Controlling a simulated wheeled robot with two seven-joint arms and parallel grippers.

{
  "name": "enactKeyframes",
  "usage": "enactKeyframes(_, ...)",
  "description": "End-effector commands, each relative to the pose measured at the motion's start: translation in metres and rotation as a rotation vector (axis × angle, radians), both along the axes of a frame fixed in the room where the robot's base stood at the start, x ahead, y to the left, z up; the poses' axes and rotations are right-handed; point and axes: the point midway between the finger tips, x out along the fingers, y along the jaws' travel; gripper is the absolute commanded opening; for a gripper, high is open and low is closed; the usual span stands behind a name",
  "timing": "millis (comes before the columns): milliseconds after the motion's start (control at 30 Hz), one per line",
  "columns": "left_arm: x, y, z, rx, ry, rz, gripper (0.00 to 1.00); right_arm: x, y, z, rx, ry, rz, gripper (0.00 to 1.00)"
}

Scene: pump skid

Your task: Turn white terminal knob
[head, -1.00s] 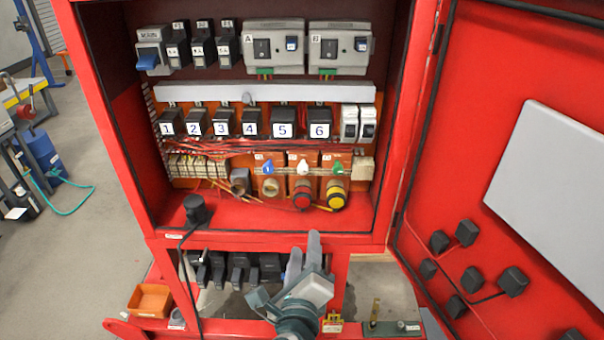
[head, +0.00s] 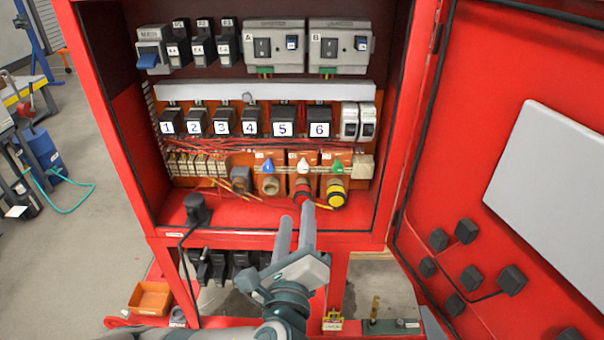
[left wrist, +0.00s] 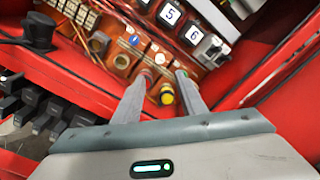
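The white terminal knob (head: 303,166) sits between the blue knob (head: 268,166) and the green knob (head: 337,167) on the orange terminal row low in the cabinet. In the left wrist view the white knob (left wrist: 160,58) shows small, just beyond the fingertips. My left gripper (head: 297,214) is open and empty, with its two grey fingers pointing up into the cabinet from below the white knob. It also shows in the left wrist view (left wrist: 164,82), with a clear gap between the fingers. It appears apart from the knob. My right gripper is not in view.
Below the knobs are a red connector (head: 303,190), partly behind a fingertip, and a yellow one (head: 336,193). A black plug (head: 197,207) with a cable stands on the cabinet floor at left. The open red door (head: 470,190) bounds the right side.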

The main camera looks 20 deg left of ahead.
Motion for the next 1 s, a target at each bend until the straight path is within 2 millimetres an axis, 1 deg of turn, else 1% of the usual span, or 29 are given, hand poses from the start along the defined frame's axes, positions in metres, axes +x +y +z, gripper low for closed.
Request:
enactKeyframes(33,0.007,0.003,0.000,0.001,-0.005,0.004,0.38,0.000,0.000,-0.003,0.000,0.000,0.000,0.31)
enactKeyframes(67,0.012,0.004,0.002,0.002,-0.003,0.004,0.38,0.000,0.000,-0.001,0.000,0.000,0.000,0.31)
enactKeyframes(100,0.018,0.006,0.004,0.005,-0.003,0.004,0.38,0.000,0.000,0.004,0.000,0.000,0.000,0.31)
enactKeyframes(700,0.120,0.030,0.004,0.001,-0.001,0.004,0.38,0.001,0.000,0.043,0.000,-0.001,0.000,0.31)
enactKeyframes(900,0.142,0.035,0.003,0.000,-0.001,0.001,0.38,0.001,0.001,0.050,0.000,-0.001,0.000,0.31)
enactKeyframes(1000,0.146,0.036,0.001,0.000,0.000,0.001,0.38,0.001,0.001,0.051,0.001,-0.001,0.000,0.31)
